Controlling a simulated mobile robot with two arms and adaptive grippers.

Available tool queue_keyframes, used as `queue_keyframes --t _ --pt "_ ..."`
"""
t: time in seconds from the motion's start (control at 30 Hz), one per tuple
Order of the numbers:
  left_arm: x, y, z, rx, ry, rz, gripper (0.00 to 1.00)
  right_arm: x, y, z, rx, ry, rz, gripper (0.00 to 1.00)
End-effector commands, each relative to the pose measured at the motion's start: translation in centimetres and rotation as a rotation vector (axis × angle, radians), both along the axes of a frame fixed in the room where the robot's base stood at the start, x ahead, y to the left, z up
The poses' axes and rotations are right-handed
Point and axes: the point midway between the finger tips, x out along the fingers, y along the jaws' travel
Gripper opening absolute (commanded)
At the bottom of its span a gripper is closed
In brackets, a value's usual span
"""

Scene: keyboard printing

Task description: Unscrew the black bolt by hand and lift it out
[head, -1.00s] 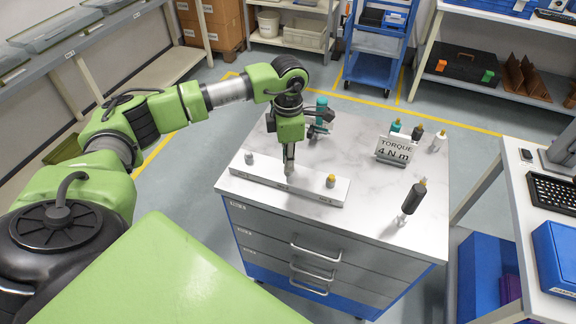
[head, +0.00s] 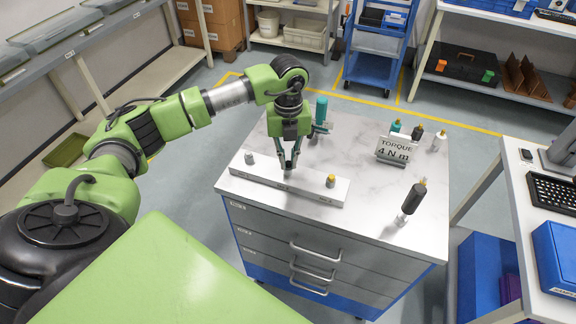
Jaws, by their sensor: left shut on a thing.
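A long pale bar (head: 318,191) lies near the front left edge of the white worktop. A grey bolt (head: 249,158) stands at its left end and a yellow-topped bolt (head: 330,181) at its right end. My left gripper (head: 288,168) points straight down at the middle of the bar. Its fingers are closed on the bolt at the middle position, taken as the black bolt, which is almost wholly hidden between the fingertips. I cannot tell how far that bolt stands out of the bar. My right gripper is not in view.
A sign reading "TORQUE 4 N m" (head: 393,150) stands at the right, with several small bottle-like things behind it. A teal-handled tool (head: 321,111) stands behind my gripper. A black-handled driver (head: 412,199) stands at the right edge. The worktop's middle is clear.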

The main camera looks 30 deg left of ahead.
Motion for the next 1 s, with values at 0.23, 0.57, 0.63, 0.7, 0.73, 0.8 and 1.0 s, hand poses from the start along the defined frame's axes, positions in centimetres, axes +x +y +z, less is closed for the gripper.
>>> queue_keyframes --t 0.23,0.57,0.63,0.7,0.73,0.8,1.0 --pt "0.0 -0.1 0.0 -0.001 0.001 0.435 0.00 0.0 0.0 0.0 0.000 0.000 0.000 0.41" --pt "0.0 -0.1 0.6 0.000 0.000 0.558 0.00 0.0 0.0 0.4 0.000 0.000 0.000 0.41" --pt "0.0 0.0 1.0 0.000 0.000 0.558 0.00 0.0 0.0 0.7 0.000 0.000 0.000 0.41" --pt "0.0 0.0 1.4 0.000 0.000 0.557 0.00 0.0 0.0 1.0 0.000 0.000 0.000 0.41" --pt "0.0 0.0 1.5 0.000 0.000 0.557 0.00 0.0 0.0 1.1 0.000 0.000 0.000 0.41" --pt "0.0 0.0 1.9 0.000 0.000 0.557 0.00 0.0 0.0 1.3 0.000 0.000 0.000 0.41" --pt "0.0 0.0 2.3 0.000 0.000 0.557 0.00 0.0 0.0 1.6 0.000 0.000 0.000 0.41"
